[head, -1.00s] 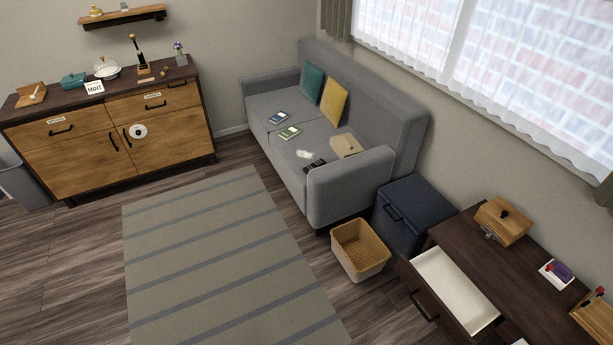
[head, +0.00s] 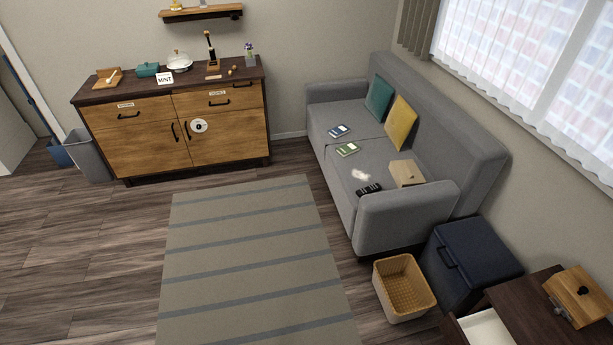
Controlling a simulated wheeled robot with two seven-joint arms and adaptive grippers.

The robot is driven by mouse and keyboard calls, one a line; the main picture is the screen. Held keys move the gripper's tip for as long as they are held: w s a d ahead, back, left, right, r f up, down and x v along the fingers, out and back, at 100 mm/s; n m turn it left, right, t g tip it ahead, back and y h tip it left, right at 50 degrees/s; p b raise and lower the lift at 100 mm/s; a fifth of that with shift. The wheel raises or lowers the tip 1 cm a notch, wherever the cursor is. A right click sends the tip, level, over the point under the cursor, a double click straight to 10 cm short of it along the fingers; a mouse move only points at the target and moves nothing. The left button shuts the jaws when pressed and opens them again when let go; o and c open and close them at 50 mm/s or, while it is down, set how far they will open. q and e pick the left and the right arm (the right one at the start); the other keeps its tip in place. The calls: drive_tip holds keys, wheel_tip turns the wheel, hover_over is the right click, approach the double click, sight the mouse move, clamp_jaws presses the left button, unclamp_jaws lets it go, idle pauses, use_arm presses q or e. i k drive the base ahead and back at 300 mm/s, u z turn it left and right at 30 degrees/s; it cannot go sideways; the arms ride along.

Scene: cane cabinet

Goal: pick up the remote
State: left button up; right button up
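A black remote (head: 369,189) lies on the seat of the grey sofa (head: 420,217), close to its near armrest. A white crumpled thing lies just behind it, and a light brown box (head: 406,173) stands to its right. A green-and-white device (head: 347,149) and a blue-and-white device (head: 339,131) lie further back on the seat; I cannot tell exactly what they are. Neither of my grippers shows in the head view.
A wicker basket (head: 404,288) and a dark blue chest (head: 470,263) stand in front of the sofa's near end. A dark desk (head: 535,304) with an open drawer is at the lower right. The striped rug (head: 255,265) is clear, with a wooden cabinet (head: 175,125) behind it.

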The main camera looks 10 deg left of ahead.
sight(370, 189)
drive_tip(key=u, duration=0.6)
drive_tip(key=i, duration=1.05)
drive_tip(key=u, duration=0.35)
